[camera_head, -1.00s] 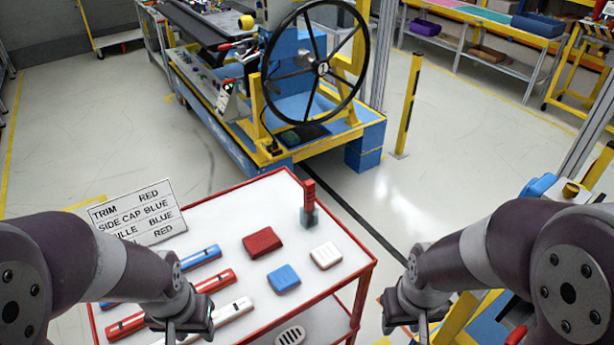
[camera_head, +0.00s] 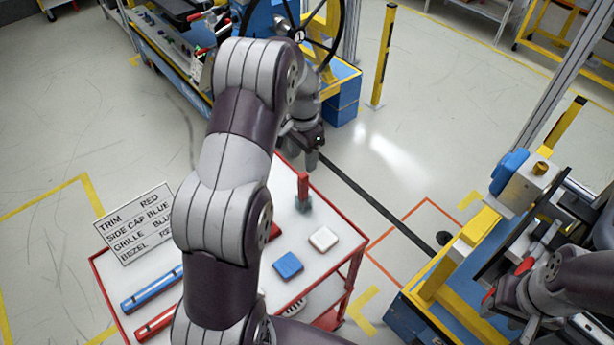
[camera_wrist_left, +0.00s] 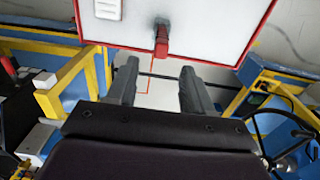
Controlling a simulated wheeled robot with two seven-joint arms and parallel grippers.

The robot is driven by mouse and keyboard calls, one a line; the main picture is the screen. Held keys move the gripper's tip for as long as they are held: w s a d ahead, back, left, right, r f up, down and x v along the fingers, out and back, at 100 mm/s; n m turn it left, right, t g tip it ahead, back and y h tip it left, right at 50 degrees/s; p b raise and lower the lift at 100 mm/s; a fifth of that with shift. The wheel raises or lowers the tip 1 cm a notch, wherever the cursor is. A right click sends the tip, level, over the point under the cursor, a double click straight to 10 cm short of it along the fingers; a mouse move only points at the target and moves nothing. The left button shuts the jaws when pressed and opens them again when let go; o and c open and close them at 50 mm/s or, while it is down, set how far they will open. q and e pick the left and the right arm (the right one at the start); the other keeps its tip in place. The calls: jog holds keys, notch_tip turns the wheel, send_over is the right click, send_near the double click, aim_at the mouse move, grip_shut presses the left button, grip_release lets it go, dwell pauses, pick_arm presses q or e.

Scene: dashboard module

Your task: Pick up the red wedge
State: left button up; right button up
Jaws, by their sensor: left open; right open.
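The red wedge (camera_head: 303,184) stands upright in a small grey holder (camera_head: 303,204) near the far right corner of the white table with red edges (camera_head: 340,262). In the left wrist view the wedge (camera_wrist_left: 161,42) shows beyond the fingertips, near the table edge. My left gripper (camera_head: 306,158) is open and empty, above and just beyond the wedge in the head view, apart from it. Its two spread fingers show in the left wrist view (camera_wrist_left: 158,85). My right gripper (camera_head: 533,328) is at the lower right, far from the wedge, small and partly hidden by its arm.
A blue block (camera_head: 288,264) and a white block (camera_head: 323,238) lie near the wedge. A red block (camera_head: 277,232) is mostly hidden behind my left arm. Blue and red bars lie at left by a sign (camera_head: 135,222). A blue and yellow workstation (camera_head: 440,285) stands at right.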

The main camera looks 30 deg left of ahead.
aim_at(303, 184)
pick_arm(q)
jog(key=f, duration=0.2)
jog(key=f+p, duration=0.1)
jog(key=f, duration=0.2)
jog(key=shift+s+d+f, duration=0.1)
jog(key=shift+s+d, duration=0.05)
jog(key=shift+s, duration=0.05)
jog(key=f+p, duration=0.2)
jog(key=f, duration=0.1)
jog(key=f+p, duration=0.1)
jog(key=f, duration=0.1)
jog(key=shift+w+a, duration=0.2)
jog(key=shift+a, duration=0.05)
jog(key=shift+f, duration=0.6)
grip_shut()
